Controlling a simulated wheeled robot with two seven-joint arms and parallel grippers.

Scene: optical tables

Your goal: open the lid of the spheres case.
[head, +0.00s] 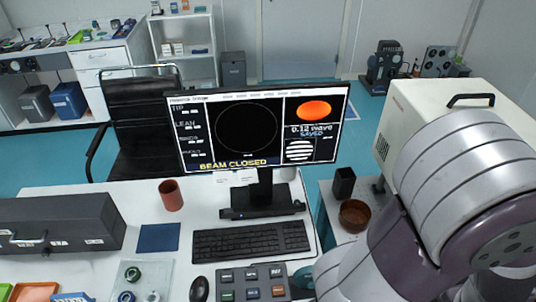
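A long dark grey case (62,224) lies on the white table at the left edge, with a metal handle or latch on its front. Its top looks shut. I read no label on it, so I cannot tell if it is the spheres case. My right arm fills the right side of the head view, and its gripper is not in view. My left arm and gripper are not in view.
The monitor (250,130) reads "BEAM CLOSED". A keyboard (250,241), mouse (199,289), button box (252,284), brown cup (171,195), blue mat (158,237) and clear tray (141,279) with small round parts share the table. A brown bowl (354,215) stands at right.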

